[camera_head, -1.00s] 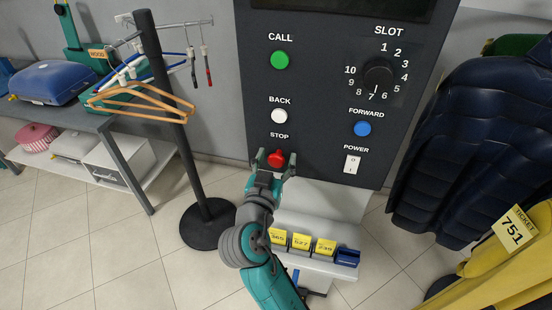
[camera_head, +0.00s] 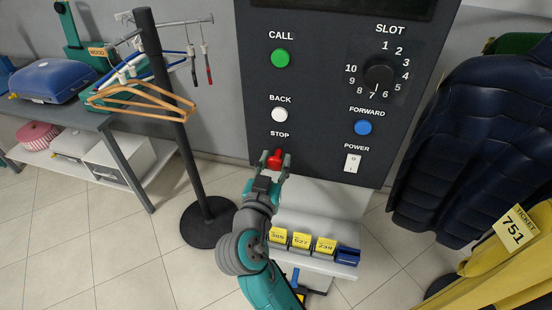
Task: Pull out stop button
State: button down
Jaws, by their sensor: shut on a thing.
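The red stop button (camera_head: 275,160) is on the lower left of the dark control panel (camera_head: 318,98), just below the STOP label. My gripper (camera_head: 274,163) reaches up to it from below. Its two fingers are shut on the red button, one on each side. The button's red top shows between the fingers; its base is partly hidden by them.
The panel also carries a green call button (camera_head: 280,58), a white back button (camera_head: 280,115), a blue forward button (camera_head: 363,127), a power switch (camera_head: 352,163) and a slot dial (camera_head: 379,74). A shelf with yellow tickets (camera_head: 301,241) is below. A hanger stand (camera_head: 172,110) is at left, dark jackets (camera_head: 470,140) at right.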

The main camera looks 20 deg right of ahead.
jog(key=c, duration=0.6)
grip_release()
jog(key=shift+s, duration=0.1)
jog(key=shift+c, duration=0.2)
jog(key=shift+a, duration=0.1)
jog(key=v, duration=1.2)
